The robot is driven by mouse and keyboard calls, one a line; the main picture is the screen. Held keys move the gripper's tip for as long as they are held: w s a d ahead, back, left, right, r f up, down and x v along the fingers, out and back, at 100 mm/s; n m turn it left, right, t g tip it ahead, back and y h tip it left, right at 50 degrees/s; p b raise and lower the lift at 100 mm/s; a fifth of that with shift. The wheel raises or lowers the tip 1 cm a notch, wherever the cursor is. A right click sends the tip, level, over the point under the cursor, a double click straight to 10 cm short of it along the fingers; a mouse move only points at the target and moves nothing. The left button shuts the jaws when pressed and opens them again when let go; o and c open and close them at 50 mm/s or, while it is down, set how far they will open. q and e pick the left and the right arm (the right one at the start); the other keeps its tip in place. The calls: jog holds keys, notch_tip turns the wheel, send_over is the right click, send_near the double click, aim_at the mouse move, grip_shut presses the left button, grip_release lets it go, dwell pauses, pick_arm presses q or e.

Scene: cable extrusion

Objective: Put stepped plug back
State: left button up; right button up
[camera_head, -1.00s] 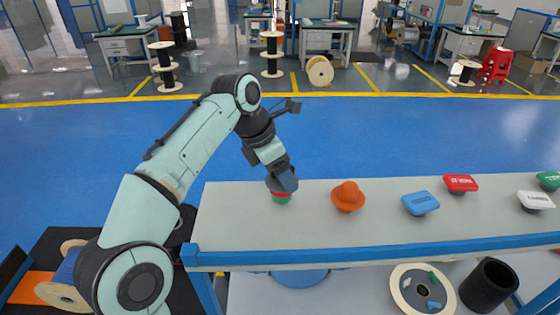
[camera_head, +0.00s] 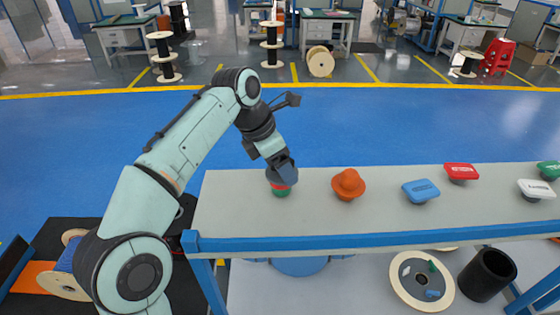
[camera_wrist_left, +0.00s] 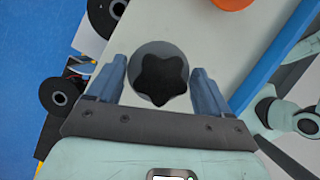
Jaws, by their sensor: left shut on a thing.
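A round plug with stacked red and green bands (camera_head: 281,190) stands upright at the left end of the grey bench top; it appears to be the stepped plug. My left gripper (camera_head: 282,174) comes down on it from above and hides its upper part. In the left wrist view the plug shows as a grey disc with a dark star-shaped knob (camera_wrist_left: 162,78) between the two fingers of my left gripper (camera_wrist_left: 159,72), which is shut on it. Whether its underside touches the bench is hard to tell. My right gripper is not in view.
On the bench (camera_head: 300,225) to the right stand an orange hat-shaped piece (camera_head: 348,184), a blue-topped piece (camera_head: 420,190), a red-topped piece (camera_head: 460,172) and a white-topped piece (camera_head: 536,189). A reel (camera_head: 421,281) and black cylinder (camera_head: 488,275) are on the shelf below.

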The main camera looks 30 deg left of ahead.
pick_arm(q)
jog(key=shift+f, duration=0.2)
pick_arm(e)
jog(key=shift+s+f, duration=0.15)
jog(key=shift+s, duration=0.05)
pick_arm(q)
jog(key=o, duration=1.1)
jog(key=shift+o, duration=0.2)
jog(key=p+v, duration=0.1)
jog(key=v, duration=0.4)
jog(key=shift+r, duration=0.1)
jog(key=v, duration=0.8)
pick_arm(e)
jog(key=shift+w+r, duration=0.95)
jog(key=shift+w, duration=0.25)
pick_arm(q)
jog(key=shift+r, duration=0.15)
